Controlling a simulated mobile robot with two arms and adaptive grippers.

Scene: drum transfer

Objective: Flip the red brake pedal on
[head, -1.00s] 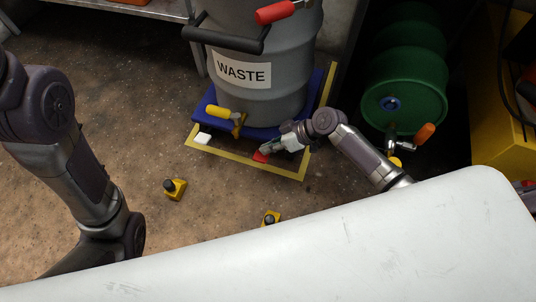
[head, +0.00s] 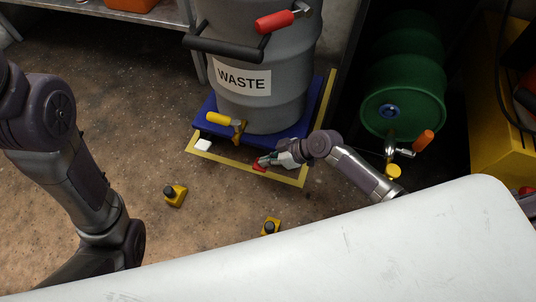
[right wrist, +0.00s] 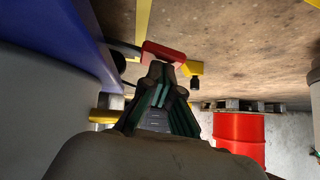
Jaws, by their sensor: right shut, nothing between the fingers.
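The red brake pedal (head: 259,167) sits at the front edge of the blue dolly (head: 291,131), inside the yellow floor outline. The same red pedal (right wrist: 176,51) lies just beyond my fingertips in the right wrist view. My right gripper (head: 267,160) is shut and empty, with its tips at the pedal. In the right wrist view the gripper (right wrist: 162,72) appears to touch or nearly touch the pedal; I cannot tell which. The pedal's tilt is unclear. My left arm shows at the left, but its gripper is out of view.
A grey WASTE drum (head: 278,85) stands on the dolly. A green drum (head: 405,110) lies at the right. Yellow floor posts (head: 175,197) stand in front, with bare floor around.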

